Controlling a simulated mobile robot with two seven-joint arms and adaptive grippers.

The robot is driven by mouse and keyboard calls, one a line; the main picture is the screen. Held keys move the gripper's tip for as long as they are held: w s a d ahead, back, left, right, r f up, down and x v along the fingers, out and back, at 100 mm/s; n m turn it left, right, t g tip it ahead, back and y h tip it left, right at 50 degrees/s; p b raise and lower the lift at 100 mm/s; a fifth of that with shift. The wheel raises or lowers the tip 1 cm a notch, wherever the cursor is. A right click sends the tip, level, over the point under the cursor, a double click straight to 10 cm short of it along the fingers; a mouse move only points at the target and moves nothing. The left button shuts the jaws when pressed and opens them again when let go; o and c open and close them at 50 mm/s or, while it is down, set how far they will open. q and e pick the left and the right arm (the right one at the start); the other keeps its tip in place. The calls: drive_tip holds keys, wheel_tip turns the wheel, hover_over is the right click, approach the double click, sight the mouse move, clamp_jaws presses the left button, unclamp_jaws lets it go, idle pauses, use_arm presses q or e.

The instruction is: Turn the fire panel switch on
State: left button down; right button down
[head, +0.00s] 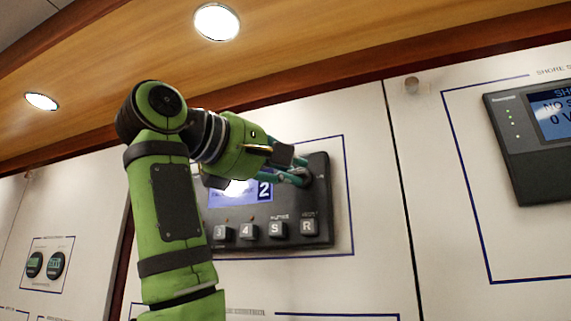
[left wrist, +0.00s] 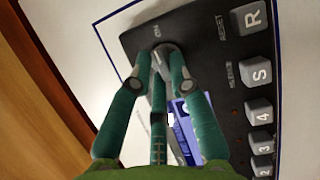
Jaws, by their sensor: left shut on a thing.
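A dark control panel (head: 325,225) with a lit blue screen (head: 243,193) and square keys is mounted on the white wall. It also fills much of the left wrist view (left wrist: 205,50). A small metallic switch (left wrist: 165,49) sits near the panel's corner, beside a small label that seems to read "ON". My left gripper (head: 304,176) is at the panel's upper right. Its teal fingers (left wrist: 163,60) are shut around the switch and hide most of it, so its exact position is unclear. My right gripper is in neither view.
The panel's keys (head: 278,229) lie just below the gripper. Another dark unit with a screen (head: 550,112) is on the wall at right. Two round gauges (head: 45,264) are at lower left. A wooden ceiling (head: 130,60) with round lamps runs above.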

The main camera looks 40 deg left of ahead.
use_arm(q)
drive_tip(key=shift+r+m, duration=0.15)
drive_tip(key=shift+m, duration=0.35)
drive_tip(key=c, duration=1.1)
unclamp_jaws()
drive_tip(key=shift+c, duration=0.2)
drive_tip(key=shift+w+d, duration=0.1)
drive_tip(key=shift+w, duration=0.1)
drive_tip(key=shift+s, duration=0.1)
drive_tip(key=s+a, duration=0.1)
drive_tip(key=s, duration=0.6)
drive_tip(key=shift+a, duration=0.2)
drive_tip(key=shift+s+d, duration=0.15)
